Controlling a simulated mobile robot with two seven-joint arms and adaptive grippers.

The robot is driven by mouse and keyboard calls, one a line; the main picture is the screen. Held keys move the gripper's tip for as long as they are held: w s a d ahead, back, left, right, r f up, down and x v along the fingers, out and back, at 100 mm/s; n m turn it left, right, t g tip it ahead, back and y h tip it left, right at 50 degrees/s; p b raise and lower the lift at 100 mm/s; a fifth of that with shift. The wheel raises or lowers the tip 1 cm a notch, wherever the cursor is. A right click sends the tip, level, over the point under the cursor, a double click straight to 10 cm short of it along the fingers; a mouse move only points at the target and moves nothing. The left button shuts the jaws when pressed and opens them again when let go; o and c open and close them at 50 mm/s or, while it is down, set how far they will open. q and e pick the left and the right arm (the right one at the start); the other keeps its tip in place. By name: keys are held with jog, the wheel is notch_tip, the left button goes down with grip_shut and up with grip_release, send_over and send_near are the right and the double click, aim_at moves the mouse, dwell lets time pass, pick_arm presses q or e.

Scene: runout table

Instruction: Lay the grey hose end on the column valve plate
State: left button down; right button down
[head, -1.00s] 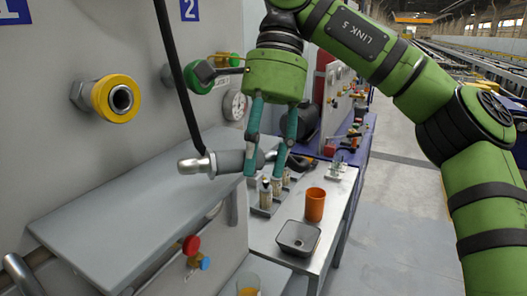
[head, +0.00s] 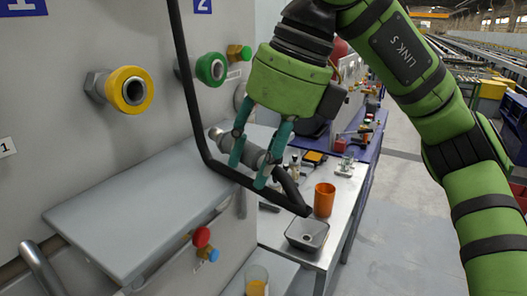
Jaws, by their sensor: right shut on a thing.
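The grey hose end (head: 251,155) has a grey body and a silver tip that points up and left. My right gripper (head: 251,172) is shut on its body and holds it tilted, near the far right end of a flat grey plate (head: 140,215). The plate sticks out from the grey panel below the couplings. I cannot tell how high the hose end is above it. A black hose (head: 187,90) hangs from the top, bends near the silver tip and passes behind or under the fingers to the lower right. My left gripper is not in view.
A yellow-ringed coupling (head: 129,90) and a green-ringed one (head: 211,69) stick out of the panel. Red (head: 201,237) and blue (head: 213,255) knobs sit below the plate. A metal side table (head: 345,195) holds an orange cup (head: 324,199) and a square bowl (head: 306,234). The plate's top looks bare.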

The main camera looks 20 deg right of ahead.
jog(key=m, duration=0.1)
jog(key=m+b, duration=0.1)
jog(key=shift+s+a+m+t+h, duration=0.2)
jog(key=shift+a+m+t+h, duration=0.1)
jog(key=shift+m+t+h, duration=0.1)
jog(key=m, duration=0.1)
jog(key=m+h, duration=0.1)
jog(key=a+m, duration=0.1)
jog(key=m, duration=0.1)
jog(key=shift+s+t, duration=0.25)
jog(key=shift+t, duration=0.05)
jog(key=m+h, duration=0.1)
jog(key=m, duration=0.3)
jog(key=shift+s+a+r+h, duration=0.1)
jog(key=shift+s+a+h, duration=0.05)
jog(key=shift+a+h, duration=0.25)
jog(key=m, duration=0.1)
jog(key=m+h, duration=0.1)
jog(key=m, duration=0.1)
jog(key=m+p, duration=0.1)
jog(key=shift+s+a+h, duration=0.2)
jog(key=shift+a+h, duration=0.1)
